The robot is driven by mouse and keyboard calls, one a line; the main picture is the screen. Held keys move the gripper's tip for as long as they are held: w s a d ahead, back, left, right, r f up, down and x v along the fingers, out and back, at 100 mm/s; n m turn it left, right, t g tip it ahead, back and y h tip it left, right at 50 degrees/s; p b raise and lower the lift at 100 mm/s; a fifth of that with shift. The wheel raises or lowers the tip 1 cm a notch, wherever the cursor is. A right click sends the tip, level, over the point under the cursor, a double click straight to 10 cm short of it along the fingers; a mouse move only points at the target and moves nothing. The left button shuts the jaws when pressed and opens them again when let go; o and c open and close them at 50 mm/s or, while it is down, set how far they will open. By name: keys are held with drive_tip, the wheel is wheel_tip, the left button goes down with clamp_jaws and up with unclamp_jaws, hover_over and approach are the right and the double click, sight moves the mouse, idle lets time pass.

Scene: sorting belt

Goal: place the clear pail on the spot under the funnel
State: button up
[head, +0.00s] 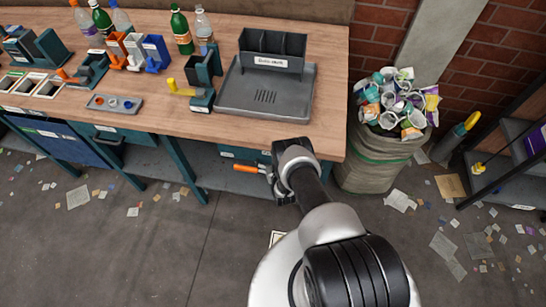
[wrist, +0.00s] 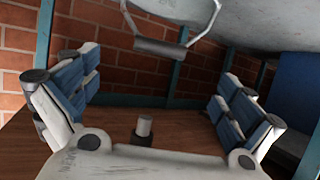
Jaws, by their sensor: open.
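My gripper (wrist: 158,75) is open in the wrist view, with its blue-padded fingers far apart and nothing between them. In front of it, at the top, hangs a thin loop with a dark grip (wrist: 162,47). It resembles a bail handle, but I cannot tell what it belongs to. A pale mottled surface (wrist: 265,22) fills the top right corner; I cannot tell whether it is the clear pail. In the head view my arm reaches to the bench's front edge and mostly hides the gripper. I cannot clearly pick out the pail, the funnel or the spot.
The wooden bench (head: 180,138) holds a grey tray (head: 232,92), a dark labelled bin (head: 272,62), several bottles and teal stations. A full waste sack (head: 372,172) stands right of the bench. An orange handle (head: 248,168) shows near my wrist. Scraps litter the floor.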

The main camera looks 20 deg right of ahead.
drive_tip(key=p+v, duration=0.1)
drive_tip(key=v, duration=0.2)
drive_tip(key=shift+s, duration=0.25)
idle(0.4)
